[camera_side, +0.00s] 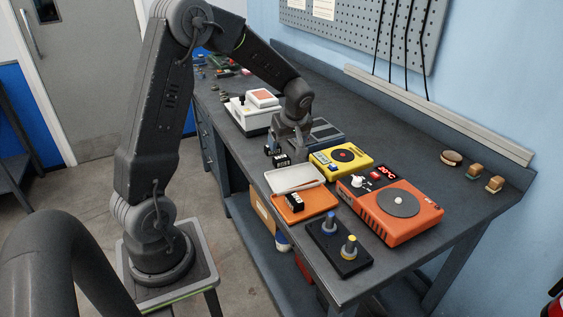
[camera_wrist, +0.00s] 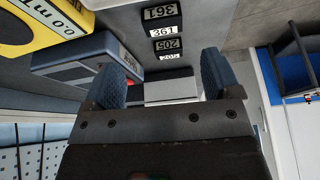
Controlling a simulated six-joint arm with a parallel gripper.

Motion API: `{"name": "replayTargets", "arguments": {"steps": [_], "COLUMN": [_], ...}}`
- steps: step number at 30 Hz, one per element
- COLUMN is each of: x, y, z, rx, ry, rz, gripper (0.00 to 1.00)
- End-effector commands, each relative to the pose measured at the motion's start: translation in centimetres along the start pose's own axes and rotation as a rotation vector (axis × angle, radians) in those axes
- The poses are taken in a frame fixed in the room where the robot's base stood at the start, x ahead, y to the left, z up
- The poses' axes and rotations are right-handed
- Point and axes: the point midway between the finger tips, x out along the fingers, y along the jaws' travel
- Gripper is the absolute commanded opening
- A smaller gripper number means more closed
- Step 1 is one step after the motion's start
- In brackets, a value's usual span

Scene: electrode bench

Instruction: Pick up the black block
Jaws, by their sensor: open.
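Two small black blocks with white number labels lie on the dark bench. In the wrist view one is marked 361 (camera_wrist: 163,14) and the other is marked 205 (camera_wrist: 168,46). In the side view the pair (camera_side: 283,160) is just left of and below my gripper (camera_side: 294,146). A third black block (camera_side: 294,201) sits on an orange tray-like box (camera_side: 318,208). My gripper also shows in the wrist view (camera_wrist: 160,76), with its two blue-grey fingers spread and nothing between them. The 361 and 205 blocks lie beyond the fingertips, apart from them.
A yellow device (camera_side: 341,158) and an orange hotplate (camera_side: 400,216) stand to the right of my gripper. A white instrument (camera_side: 250,115) stands behind it. A black stand with two electrodes (camera_side: 340,247) is near the front. The bench edge lies close to the blocks.

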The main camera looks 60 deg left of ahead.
Motion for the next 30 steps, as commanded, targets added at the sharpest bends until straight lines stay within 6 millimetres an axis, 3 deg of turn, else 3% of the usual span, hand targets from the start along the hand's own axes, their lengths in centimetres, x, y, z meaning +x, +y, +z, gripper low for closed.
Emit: {"name": "replayTargets", "arguments": {"steps": [3,10,19,28,30], "x": [1.8,3.3,7.3,7.8,7.8], "y": [0.0,-0.1,-0.5,-0.5,-0.5], "z": [0.0,0.1,0.3,0.3,0.3], "rx": [0.002,0.001,0.002,0.002,0.002], "ry": [0.0,-0.001,-0.001,0.0,0.0], "rz": [-0.002,-0.001,-0.001,0.001,0.001], "gripper": [0.83,0.83,0.83,0.83,0.77]}}
